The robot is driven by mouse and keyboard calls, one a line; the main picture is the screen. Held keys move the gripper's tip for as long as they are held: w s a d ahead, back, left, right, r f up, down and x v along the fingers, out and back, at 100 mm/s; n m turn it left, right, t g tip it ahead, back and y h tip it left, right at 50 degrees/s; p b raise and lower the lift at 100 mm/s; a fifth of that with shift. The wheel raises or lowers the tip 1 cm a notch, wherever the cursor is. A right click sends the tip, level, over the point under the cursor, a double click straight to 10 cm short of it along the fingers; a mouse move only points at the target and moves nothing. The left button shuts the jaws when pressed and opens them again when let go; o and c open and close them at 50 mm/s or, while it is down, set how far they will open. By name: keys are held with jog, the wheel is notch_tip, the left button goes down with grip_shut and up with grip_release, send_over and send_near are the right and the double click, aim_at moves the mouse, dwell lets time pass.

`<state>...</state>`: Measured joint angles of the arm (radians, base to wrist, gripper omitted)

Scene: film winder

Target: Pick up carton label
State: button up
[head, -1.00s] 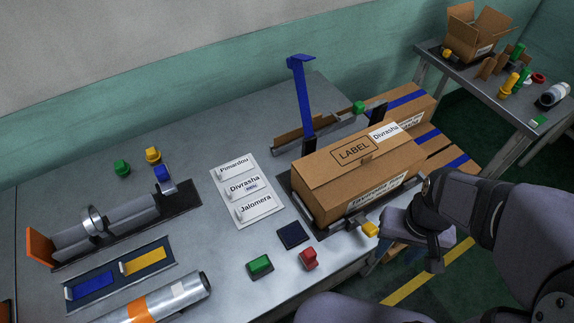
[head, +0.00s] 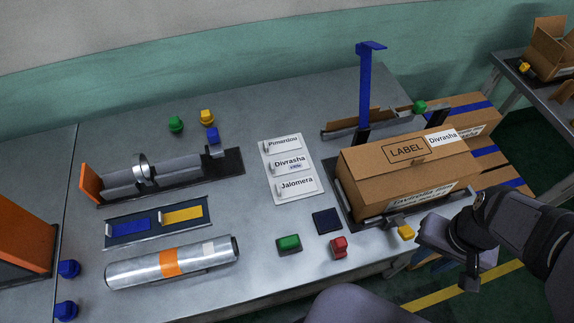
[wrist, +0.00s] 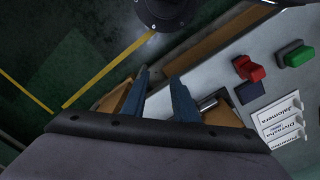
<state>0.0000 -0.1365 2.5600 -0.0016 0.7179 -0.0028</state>
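A white sheet (head: 272,187) lies flat on the bench with labels reading Pimordou, Divrasha (head: 289,163) and Jalomera (head: 296,184). Its edge also shows at the right of the wrist view (wrist: 270,112). A closed brown carton (head: 365,165) sits to the sheet's right. Its top has a printed LABEL outline (head: 407,151) and a white Divrasha label (head: 443,137) beside it. My gripper (wrist: 160,78) has its two fingers apart in the wrist view, with nothing seen between them. My arm is at the right of the head view, away from the sheet; the fingertips are hard to make out there.
A blue post (head: 364,90) stands behind the carton. A red button (head: 339,246), green button (head: 289,243) and dark pad (head: 327,220) lie in front of the sheet. A metal cylinder (head: 215,257) and the winder (head: 180,167) are on the left.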

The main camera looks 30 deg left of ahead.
jog(key=w+a+r+n, duration=0.1)
jog(key=w+a, duration=0.1)
jog(key=w, duration=0.1)
jog(key=w+a+r+n, duration=0.1)
jog(key=w+a, duration=0.2)
jog(key=w+a+r+n, duration=0.1)
jog(key=w+a, duration=0.2)
jog(key=shift+a+r+y+b, duration=0.2)
jog(key=shift+r+y+b, duration=0.15)
jog(key=shift+r+y, duration=0.05)
jog(key=w+a, duration=0.1)
jog(key=a, duration=0.2)
jog(key=w+a+r+n, duration=0.1)
jog(key=a, duration=0.2)
jog(key=w+a+n, duration=0.1)
jog(key=w+a, duration=0.1)
jog(key=a, duration=0.2)
jog(key=shift+r+g, duration=0.35)
jog(key=shift+g, duration=0.05)
jog(key=a+n, duration=0.3)
jog(key=a, duration=0.8)
jog(key=n+p, duration=0.1)
jog(key=p, duration=0.2)
send_over(272, 165)
notch_tip(272, 165, down, 5)
jog(key=shift+t+h, duration=0.4)
jog(key=shift+f+p, duration=1.6)
jog(key=shift+f, duration=2.25)
jog(key=shift+c, duration=0.6)
grip_shut()
